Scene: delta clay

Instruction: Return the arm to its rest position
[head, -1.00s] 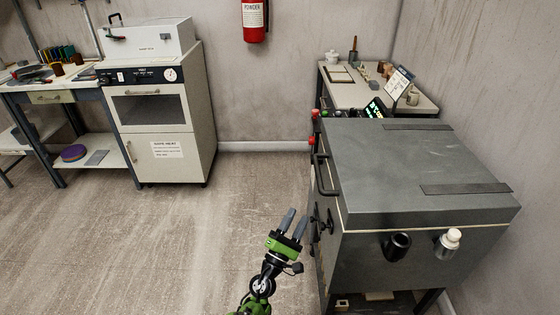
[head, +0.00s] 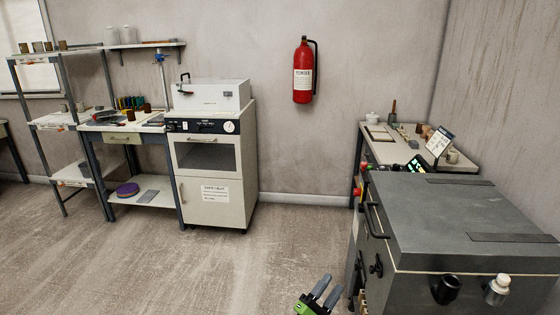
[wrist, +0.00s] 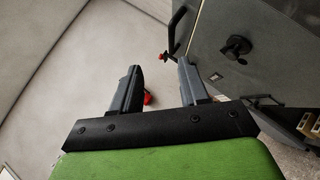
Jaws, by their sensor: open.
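My gripper (head: 323,291) shows at the bottom edge of the head view, just left of the grey kiln-like chest. Its two grey fingers point up and away, spread apart, with nothing between them. In the wrist view my gripper (wrist: 158,85) is open and empty, with the floor and wall beyond its fingers. Most of my arm is below the head view's edge.
The grey chest (head: 450,222) with a black handle (head: 375,220) stands close on the right. A cream oven cabinet (head: 215,180), a workbench (head: 125,140) and a red extinguisher (head: 303,72) are farther back. The floor (head: 200,272) left of my gripper is clear.

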